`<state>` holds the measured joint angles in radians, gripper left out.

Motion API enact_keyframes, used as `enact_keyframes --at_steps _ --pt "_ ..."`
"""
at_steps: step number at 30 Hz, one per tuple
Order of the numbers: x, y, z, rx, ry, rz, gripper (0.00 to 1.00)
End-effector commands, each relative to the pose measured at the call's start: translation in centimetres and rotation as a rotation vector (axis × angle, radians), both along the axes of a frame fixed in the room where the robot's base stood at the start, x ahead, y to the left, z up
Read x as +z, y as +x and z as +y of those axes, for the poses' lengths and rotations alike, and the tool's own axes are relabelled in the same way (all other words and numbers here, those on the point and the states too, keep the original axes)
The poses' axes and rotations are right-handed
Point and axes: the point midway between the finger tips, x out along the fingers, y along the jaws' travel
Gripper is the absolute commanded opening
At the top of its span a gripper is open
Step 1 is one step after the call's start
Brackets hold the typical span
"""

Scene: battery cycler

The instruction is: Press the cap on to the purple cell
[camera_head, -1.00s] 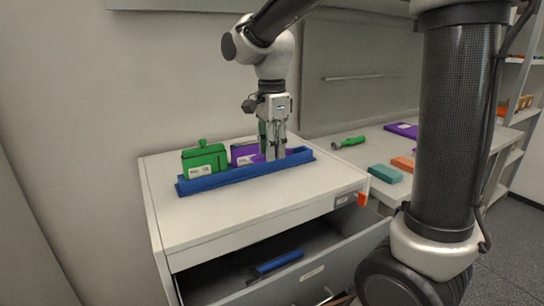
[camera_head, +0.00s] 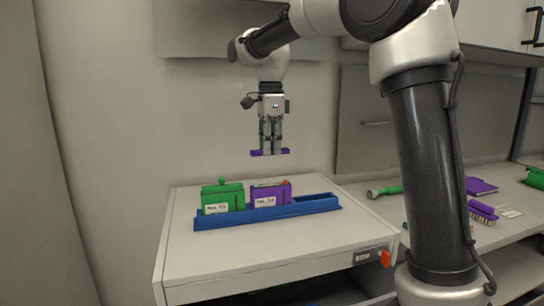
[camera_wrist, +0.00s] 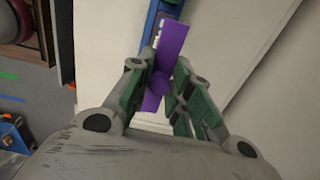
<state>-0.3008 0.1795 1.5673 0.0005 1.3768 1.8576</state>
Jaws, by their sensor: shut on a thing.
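The purple cell (camera_head: 271,196) stands upright in the blue tray (camera_head: 318,204), and its top shows no purple cap. A flat purple cap (camera_head: 257,153) is held well above the cell, apart from it. My gripper (camera_head: 271,148) is shut on this cap. The wrist view shows the cap (camera_wrist: 177,38) as a purple strip with a round knob between the fingers of my gripper (camera_wrist: 160,88). Part of the tray (camera_wrist: 161,14) shows beyond the cap there; the cell is not clear in that view.
A green cell (camera_head: 222,200) with a knobbed green cap stands left of the purple cell. The tray's right end is empty. The white cabinet top (camera_head: 270,245) is clear in front. A green-handled tool (camera_head: 385,191) and purple brush (camera_head: 483,210) lie on the bench at right.

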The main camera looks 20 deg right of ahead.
Motion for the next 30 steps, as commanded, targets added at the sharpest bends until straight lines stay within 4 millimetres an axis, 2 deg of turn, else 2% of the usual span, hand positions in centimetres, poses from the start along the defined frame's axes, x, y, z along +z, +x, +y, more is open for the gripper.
enact_keyframes --at_steps 7,21,30 --pt "-0.9 -0.5 -0.1 -0.014 -0.006 0.020 0.07" --pt "-5.7 -0.5 -0.1 -0.014 -0.006 0.020 0.07" --pt "-7.3 -0.5 -0.1 -0.014 -0.006 0.019 0.07"
